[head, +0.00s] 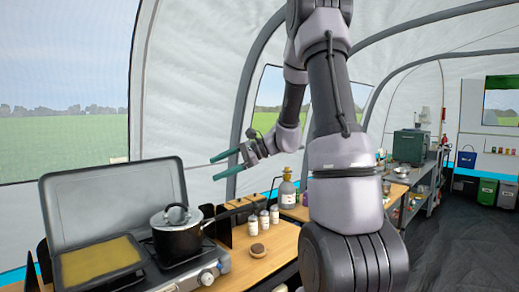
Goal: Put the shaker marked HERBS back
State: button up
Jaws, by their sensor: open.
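Three small white shakers with grey tops stand upright in a short row on the wooden table: a near one (253,226), a middle one (264,219) and a far one (274,214). Their labels are too small to read, so I cannot tell which is marked HERBS. My gripper (216,169) has teal fingers and is open, with nothing seen between them. It is raised above the table, up and to the left of the shakers, pointing left in front of the tent wall. It touches nothing.
A camping stove with an open lid (110,195) holds a lidded pot (178,232) and a yellow griddle (98,262). A small round brown-topped item (257,250) lies before the shakers. My arm hides part of the table's right side.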

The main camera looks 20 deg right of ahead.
jog(key=s+d+r+n+t+h, duration=0.1)
jog(key=s+r+n+h, duration=0.3)
jog(key=s, duration=0.8)
jog(key=s+d+r+n+t+h, duration=0.1)
jog(key=s+r+n+h, duration=0.4)
jog(key=s, duration=0.6)
jog(key=shift+s+d+n+h, duration=0.4)
jog(key=shift+d+n+h, duration=0.35)
jog(key=shift+n, duration=0.35)
jog(key=shift+a+r, duration=0.1)
